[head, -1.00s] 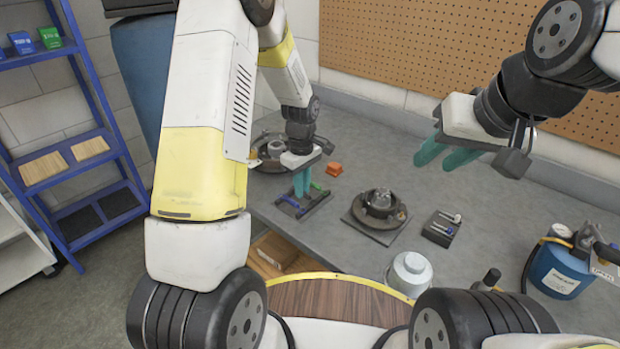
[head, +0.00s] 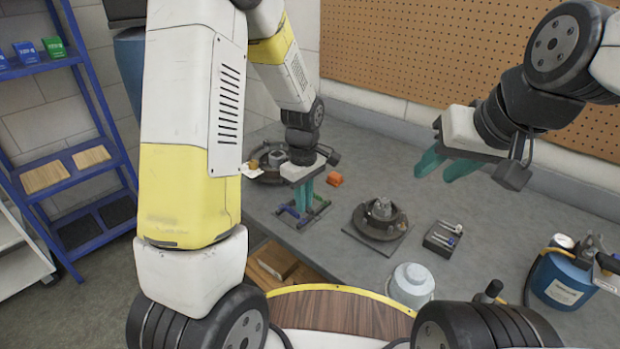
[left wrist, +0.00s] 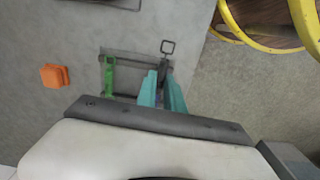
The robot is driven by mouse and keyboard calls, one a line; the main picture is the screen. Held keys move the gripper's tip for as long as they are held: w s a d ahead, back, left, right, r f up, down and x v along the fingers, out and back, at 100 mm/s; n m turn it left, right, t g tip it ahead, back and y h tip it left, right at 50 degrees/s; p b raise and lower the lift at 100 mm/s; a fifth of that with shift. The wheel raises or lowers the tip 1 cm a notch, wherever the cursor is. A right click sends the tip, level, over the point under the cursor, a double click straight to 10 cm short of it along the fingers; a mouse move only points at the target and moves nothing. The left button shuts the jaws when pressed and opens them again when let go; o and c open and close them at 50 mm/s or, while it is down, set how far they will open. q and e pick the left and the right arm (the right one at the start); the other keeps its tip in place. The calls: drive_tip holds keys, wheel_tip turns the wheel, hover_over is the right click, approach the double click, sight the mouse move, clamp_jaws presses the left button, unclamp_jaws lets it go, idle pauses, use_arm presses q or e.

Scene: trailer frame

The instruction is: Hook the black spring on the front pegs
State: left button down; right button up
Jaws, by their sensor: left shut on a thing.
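A green piece (left wrist: 109,76) lies at the tray's left side in that view. My right gripper (head: 445,168) hangs open and empty above the bench. A round hub assembly (head: 380,219) sits right of the tray; its pegs are too small to tell apart.
An orange block (head: 335,179) lies behind the tray. Another round assembly (head: 268,164) stands back left. A black tool holder (head: 443,238), a grey-white canister (head: 411,284) and a blue tank (head: 563,278) stand to the right. Bare bench lies between.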

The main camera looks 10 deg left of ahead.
use_arm(q)
drive_tip(key=s+d+r, duration=0.2)
drive_tip(key=s+r, duration=0.2)
drive_tip(key=s, duration=0.5)
drive_tip(key=shift+s, duration=0.25)
idle(0.4)
